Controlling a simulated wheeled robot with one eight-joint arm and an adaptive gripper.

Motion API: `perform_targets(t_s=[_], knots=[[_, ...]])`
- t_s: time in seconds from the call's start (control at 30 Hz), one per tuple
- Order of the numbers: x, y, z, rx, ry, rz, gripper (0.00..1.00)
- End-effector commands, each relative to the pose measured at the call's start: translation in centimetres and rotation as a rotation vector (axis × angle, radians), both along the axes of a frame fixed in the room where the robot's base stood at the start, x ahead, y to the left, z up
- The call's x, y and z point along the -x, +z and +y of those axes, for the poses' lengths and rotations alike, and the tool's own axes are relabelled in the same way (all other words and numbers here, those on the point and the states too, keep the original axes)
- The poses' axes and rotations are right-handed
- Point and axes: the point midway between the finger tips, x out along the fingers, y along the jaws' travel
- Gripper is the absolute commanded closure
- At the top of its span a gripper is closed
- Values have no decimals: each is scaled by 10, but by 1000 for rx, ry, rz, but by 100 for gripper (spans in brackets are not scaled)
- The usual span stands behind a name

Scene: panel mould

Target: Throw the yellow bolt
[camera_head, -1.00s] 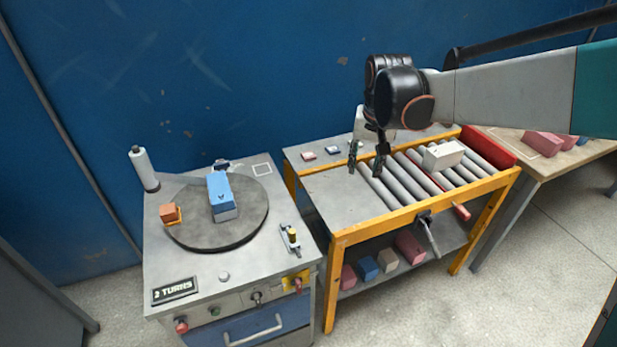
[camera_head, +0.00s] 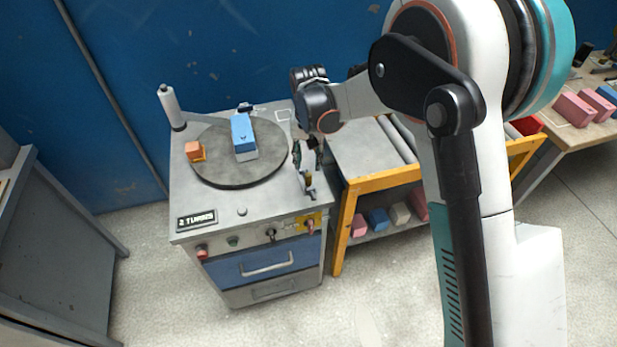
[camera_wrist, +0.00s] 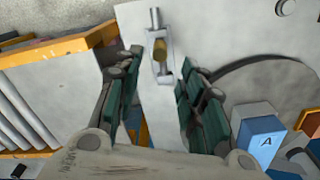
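The yellow bolt (camera_wrist: 160,49) is a small yellow knob on a metal slide latch at the right side of the grey machine top. In the head view the latch with the bolt (camera_head: 308,180) shows just below my fingers, which partly cover it. My gripper (camera_head: 308,152) hangs above the machine's right edge. In the wrist view my gripper (camera_wrist: 159,72) is open, with green-padded fingers on either side of the line to the bolt. Nothing is between the fingers, and the bolt lies beyond their tips.
A sign (camera_head: 197,220) reads "2 TURNS". A white post (camera_head: 171,106) stands at the back left. The yellow-framed roller table (camera_head: 372,186) is close on the right.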

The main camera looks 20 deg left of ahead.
Motion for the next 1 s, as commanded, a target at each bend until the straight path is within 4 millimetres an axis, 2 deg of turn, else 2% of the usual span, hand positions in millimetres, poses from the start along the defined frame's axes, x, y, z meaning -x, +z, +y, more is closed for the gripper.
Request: perform_targets(t_s=[0.03,0.2,0.4,0.6,0.87,1.0], knots=[[0,-14,0,0,0,0,63],[0,-45,0,0,0,0,63],[0,-71,0,0,0,0,63],[0,-80,0,0,0,0,63],[0,-80,0,0,0,0,63],[0,-80,0,0,0,0,95]])
